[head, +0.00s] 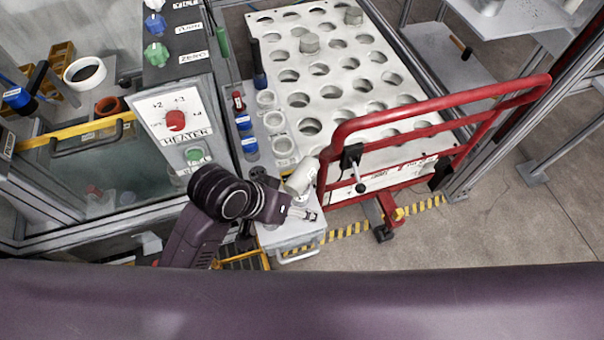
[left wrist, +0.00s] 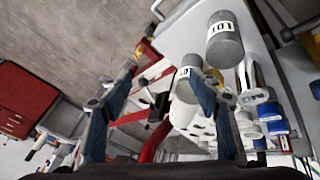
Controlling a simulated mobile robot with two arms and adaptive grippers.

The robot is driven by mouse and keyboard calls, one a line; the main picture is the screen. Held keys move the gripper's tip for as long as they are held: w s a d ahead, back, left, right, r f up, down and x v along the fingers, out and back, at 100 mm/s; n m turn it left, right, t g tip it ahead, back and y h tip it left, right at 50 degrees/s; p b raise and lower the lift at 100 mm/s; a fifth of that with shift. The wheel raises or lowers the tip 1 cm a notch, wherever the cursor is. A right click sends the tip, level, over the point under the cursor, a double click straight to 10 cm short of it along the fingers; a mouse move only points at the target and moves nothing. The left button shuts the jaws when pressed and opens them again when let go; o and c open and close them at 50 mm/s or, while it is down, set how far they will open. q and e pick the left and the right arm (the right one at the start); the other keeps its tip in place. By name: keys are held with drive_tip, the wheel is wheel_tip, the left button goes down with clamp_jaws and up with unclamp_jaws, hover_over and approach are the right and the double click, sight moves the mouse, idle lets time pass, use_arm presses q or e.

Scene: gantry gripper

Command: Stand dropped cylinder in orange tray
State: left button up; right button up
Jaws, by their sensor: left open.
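My left gripper (head: 303,213) is over the pale ledge beside the red rail in the head view. In the left wrist view its blue fingers (left wrist: 157,78) are apart, with nothing held between them. Two grey cylinders with white LOT labels show there: one (left wrist: 226,50) on a pale surface at top, another (left wrist: 187,88) partly behind the right finger. I cannot tell which is the dropped one. A pale cylinder (head: 301,178) shows just behind the gripper in the head view. An orange-yellow tray-like frame (head: 243,262) is low beside the ledge, mostly hidden by my arm.
A perforated plate (head: 350,70) with a few grey cylinders lies behind the red rail (head: 440,108). Blue-capped vials (head: 247,140) and white cups (head: 277,122) line its left side. The heater panel (head: 175,115) stands left. Floor at right is clear.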

use_arm(q)
drive_tip(key=w+d+r+m+g, duration=0.2)
drive_tip(key=w+d+r+m, duration=0.1)
drive_tip(key=d, duration=0.6)
wheel_tip(320, 180, up, 2)
drive_tip(key=n+g+y, duration=0.1)
drive_tip(key=y, duration=0.4)
hover_over(303, 171)
drive_tip(key=shift+s, duration=0.1)
drive_tip(key=shift+a+f, duration=0.1)
drive_tip(key=shift+f, duration=0.05)
wheel_tip(303, 171, down, 7)
drive_tip(key=shift+f+p, duration=0.2)
drive_tip(key=shift+p, duration=0.4)
clamp_jaws()
